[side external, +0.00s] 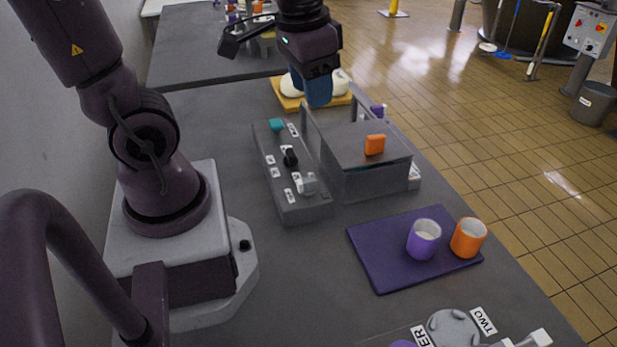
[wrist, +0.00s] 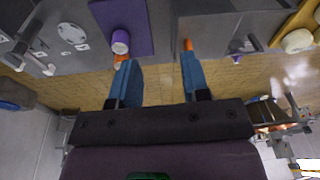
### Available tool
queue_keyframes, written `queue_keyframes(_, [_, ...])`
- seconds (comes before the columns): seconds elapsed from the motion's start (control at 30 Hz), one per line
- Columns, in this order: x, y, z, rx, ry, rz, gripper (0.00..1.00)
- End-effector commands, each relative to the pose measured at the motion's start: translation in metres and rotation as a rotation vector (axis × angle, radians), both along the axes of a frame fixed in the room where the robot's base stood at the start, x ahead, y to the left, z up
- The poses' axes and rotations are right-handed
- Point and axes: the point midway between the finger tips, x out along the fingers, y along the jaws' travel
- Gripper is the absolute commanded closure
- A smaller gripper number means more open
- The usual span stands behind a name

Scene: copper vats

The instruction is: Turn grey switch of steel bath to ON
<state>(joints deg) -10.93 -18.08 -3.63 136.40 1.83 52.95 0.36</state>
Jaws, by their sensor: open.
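The steel bath (side external: 362,180) is a grey box with a flat lid and an orange handle (side external: 375,144), in the middle of the table in the side view. A long grey control panel (side external: 290,205) lies to its left. The panel carries a grey switch (side external: 306,183) at its near end, a black switch (side external: 290,156) in the middle and a teal switch (side external: 277,125) at the far end. The white labels are too small to read. My gripper (side external: 319,98) hangs above the far side of the bath, apart from the switches. In the wrist view its blue fingers (wrist: 158,78) are spread and empty.
A purple mat (side external: 385,265) with a purple cup (side external: 423,240) and an orange cup (side external: 468,238) lies near right. A yellow board (side external: 285,98) with pale round items is behind the bath. A round grey lidded thing (side external: 452,328) is at the front edge.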

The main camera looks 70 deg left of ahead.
Motion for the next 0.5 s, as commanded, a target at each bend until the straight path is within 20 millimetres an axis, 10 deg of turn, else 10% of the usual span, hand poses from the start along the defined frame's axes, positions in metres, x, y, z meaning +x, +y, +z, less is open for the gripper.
queue_keyframes(0.5, [0.054,0.055,-0.114,-0.091,0.507,-0.034,0.57])
